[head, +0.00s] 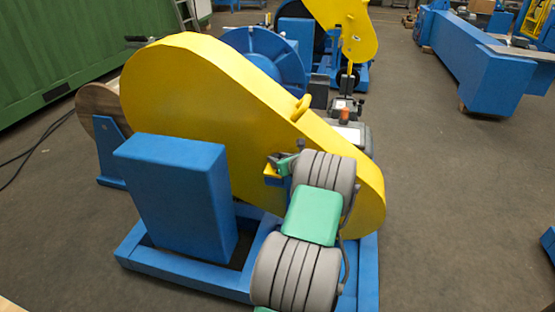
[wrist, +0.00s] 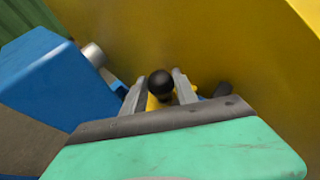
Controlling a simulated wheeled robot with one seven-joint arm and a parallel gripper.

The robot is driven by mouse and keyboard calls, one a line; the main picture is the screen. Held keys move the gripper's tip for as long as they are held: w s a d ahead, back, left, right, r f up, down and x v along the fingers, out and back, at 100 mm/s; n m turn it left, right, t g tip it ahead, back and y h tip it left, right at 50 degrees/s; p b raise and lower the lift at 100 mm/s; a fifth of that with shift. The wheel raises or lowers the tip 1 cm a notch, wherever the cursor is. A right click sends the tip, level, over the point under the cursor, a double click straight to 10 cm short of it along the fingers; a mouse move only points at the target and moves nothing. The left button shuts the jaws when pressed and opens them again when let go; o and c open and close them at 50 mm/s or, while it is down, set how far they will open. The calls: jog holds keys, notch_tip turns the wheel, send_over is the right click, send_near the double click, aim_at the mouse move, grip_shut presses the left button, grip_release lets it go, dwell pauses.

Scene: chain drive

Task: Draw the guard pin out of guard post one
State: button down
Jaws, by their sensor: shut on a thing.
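The guard pin shows in the wrist view as a round black knob (wrist: 160,83) between the two grey fingers of my gripper (wrist: 160,88). My gripper is shut on it. A yellow part (wrist: 153,103) shows just below the knob; it looks like the guard post's top. I cannot tell how far the pin sits in the post. In the head view my gripper (head: 279,165) is beside the big yellow chain guard (head: 215,95), at a small yellow piece (head: 271,174). My grey and green arm hides much of that area, and the pin is not clear there.
A blue box-shaped housing (head: 180,195) stands left of my gripper on a blue base frame (head: 190,278). It also shows at the left of the wrist view (wrist: 40,75). A yellow lifting loop (head: 301,107) is on the guard's top edge. Open floor (head: 445,200) lies to the right.

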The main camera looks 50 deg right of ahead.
jog(key=shift+r+p, duration=4.75)
jog(key=shift+r, duration=0.8)
jog(key=shift+r, duration=0.1)
